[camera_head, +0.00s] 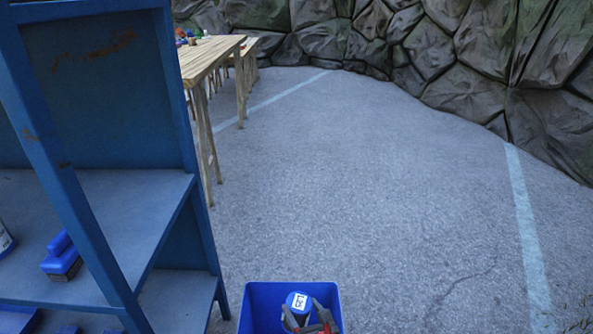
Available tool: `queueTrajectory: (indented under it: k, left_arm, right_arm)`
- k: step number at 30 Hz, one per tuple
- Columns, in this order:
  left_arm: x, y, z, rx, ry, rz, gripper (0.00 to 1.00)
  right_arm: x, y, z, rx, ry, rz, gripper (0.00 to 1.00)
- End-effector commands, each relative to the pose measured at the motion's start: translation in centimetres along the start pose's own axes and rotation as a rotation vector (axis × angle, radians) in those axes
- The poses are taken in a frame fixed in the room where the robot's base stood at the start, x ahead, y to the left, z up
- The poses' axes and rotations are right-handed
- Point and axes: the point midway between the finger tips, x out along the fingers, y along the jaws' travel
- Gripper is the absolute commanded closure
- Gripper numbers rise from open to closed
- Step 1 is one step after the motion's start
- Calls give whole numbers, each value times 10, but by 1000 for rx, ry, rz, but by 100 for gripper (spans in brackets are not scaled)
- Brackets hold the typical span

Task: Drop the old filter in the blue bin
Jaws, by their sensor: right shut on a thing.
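The blue bin (255,296) stands at the bottom middle of the head view, cut off by the lower edge. I cannot tell how far above or inside the bin the filter is. My left gripper is not in view.
A blue shelf unit (135,215) stands close on the left, with a blue-handled brush (62,258) on a shelf. Wooden tables (208,60) with small items stand behind it. A rock wall (430,45) closes the back. The paved floor (400,210) to the right is clear.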

Motion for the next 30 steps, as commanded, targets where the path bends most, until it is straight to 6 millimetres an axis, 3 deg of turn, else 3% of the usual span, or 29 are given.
queueTrajectory:
  k: [12, 13, 15, 24, 30]
  left_arm:
    - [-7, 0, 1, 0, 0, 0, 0]
    - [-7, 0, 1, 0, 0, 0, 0]
    - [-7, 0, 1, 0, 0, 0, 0]
    - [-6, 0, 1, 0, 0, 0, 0]
    - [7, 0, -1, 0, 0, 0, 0]
  right_arm:
    - [3, -1, -7, 0, -2, 1, 100]
    - [3, -1, -7, 0, -2, 1, 14]
    - [3, -1, -7, 0, -2, 1, 1]
    - [0, -1, -7, 0, -1, 0, 0]
    - [-31, -1, -6, -1, 4, -1, 0]
